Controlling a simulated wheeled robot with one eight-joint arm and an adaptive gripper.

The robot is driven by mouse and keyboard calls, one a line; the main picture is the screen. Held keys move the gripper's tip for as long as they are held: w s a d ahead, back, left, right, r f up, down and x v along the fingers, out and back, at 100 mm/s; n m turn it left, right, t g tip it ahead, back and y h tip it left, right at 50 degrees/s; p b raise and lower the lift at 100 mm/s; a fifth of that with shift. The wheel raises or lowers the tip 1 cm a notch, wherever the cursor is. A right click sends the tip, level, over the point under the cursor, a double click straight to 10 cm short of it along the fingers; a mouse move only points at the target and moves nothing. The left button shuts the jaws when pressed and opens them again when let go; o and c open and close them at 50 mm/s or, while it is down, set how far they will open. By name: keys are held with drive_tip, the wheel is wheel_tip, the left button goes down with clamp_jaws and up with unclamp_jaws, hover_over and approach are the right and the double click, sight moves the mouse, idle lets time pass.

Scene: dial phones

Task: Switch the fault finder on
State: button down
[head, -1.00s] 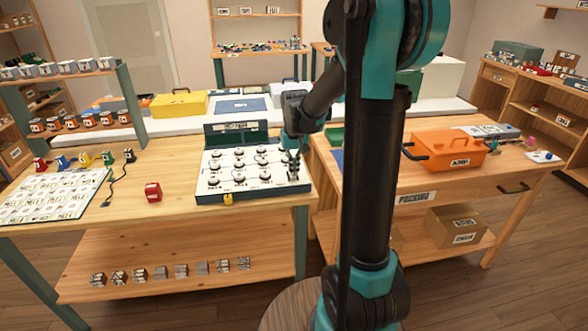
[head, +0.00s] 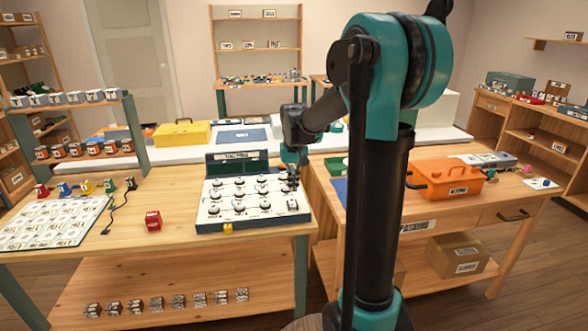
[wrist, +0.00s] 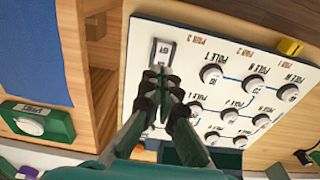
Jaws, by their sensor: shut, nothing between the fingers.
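The white panel with several round dials (head: 255,222), which I take to be the fault finder, lies on the left workbench, with a dark green labelled lid (head: 237,162) behind it. In the wrist view the panel (wrist: 150,25) shows dials and a small pale rectangular switch (wrist: 162,52) near one edge. My gripper (head: 291,180) is over the panel's right side. In the wrist view its shut, empty fingertips (wrist: 161,78) are close to the switch; whether they touch is unclear.
A red block (head: 153,221), a label sheet (head: 50,228) and small coloured items (head: 85,187) lie left of the panel. An orange toolbox (head: 447,179) stands on the right bench. A gap separates the benches. A yellow tag (head: 228,228) is at the panel's front edge.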

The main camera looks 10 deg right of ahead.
wheel_tip(320, 180, up, 9)
drive_tip(key=s, duration=0.1)
idle(0.4)
drive_tip(key=s+d+f+t, duration=0.2)
drive_tip(key=s+f, duration=0.8)
drive_tip(key=s, duration=0.1)
drive_tip(key=s+d+f+t, duration=0.1)
drive_tip(key=s+d+f, duration=0.1)
drive_tip(key=s+f, duration=0.85)
drive_tip(key=g, duration=0.2)
approach(292, 200)
drive_tip(key=f, duration=0.4)
drive_tip(key=w+f, duration=0.1)
drive_tip(key=f, duration=0.1)
drive_tip(key=shift+d+f, duration=0.1)
drive_tip(key=shift+f, duration=0.3)
drive_tip(key=shift+w, duration=0.1)
